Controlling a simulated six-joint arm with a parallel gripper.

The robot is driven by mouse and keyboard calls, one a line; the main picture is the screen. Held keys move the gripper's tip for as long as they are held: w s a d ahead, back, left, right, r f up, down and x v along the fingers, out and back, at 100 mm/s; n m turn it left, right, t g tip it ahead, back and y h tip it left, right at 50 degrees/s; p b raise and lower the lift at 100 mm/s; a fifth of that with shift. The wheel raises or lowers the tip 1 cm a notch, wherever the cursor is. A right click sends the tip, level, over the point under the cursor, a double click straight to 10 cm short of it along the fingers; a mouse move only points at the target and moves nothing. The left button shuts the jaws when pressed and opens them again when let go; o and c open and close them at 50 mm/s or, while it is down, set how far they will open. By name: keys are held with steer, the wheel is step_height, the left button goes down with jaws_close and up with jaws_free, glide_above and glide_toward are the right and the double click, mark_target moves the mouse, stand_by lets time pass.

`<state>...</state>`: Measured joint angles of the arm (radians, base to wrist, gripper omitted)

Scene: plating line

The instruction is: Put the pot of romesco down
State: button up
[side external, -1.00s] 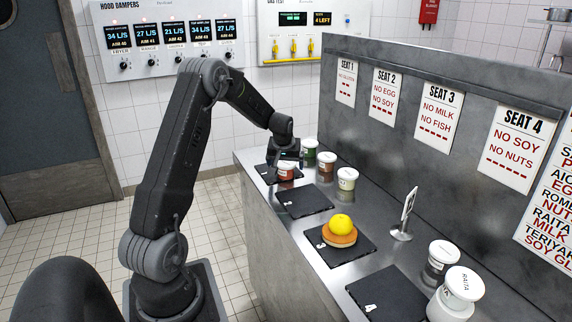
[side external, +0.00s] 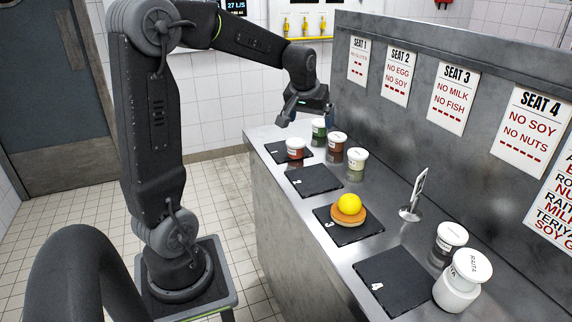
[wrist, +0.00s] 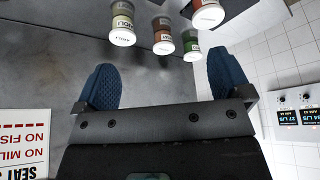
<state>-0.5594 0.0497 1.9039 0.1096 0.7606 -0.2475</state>
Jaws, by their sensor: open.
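A red pot with a white lid (side external: 295,148), its label too small to read in the side view, stands upright on the slate at the far end of the counter (side external: 275,150). I take it for the romesco by its colour. My gripper (side external: 307,119) is open and empty in the air above it, apart from it. In the wrist view, my gripper's two blue fingers (wrist: 164,82) are wide apart with nothing between them. A white-lidded pot at the top edge (wrist: 207,14) is partly cut off there.
Green (side external: 318,131), brown (side external: 336,147) and pale (side external: 356,164) pots stand beside the slates. Slate 2 (side external: 315,181) and slate 4 (side external: 396,281) are bare. Slate 3 (side external: 337,233) bears a bun with a yellow ball. A card stand (side external: 411,213) and two pots stand nearer.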

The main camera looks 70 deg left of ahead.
steer(key=s+d+m+t+h, duration=0.1)
steer(key=s+d+m, duration=0.3)
steer(key=s+d, duration=0.4)
steer(key=s+d+m+h, duration=0.2)
steer(key=s+d+m, duration=0.2)
steer(key=s+d, duration=0.5)
steer(key=d, duration=0.7)
steer(key=shift+s+r+m+t, duration=0.15)
steer(key=shift+r+m+t, duration=0.15)
steer(key=shift+r+t, duration=0.1)
steer(key=shift+d, duration=0.1)
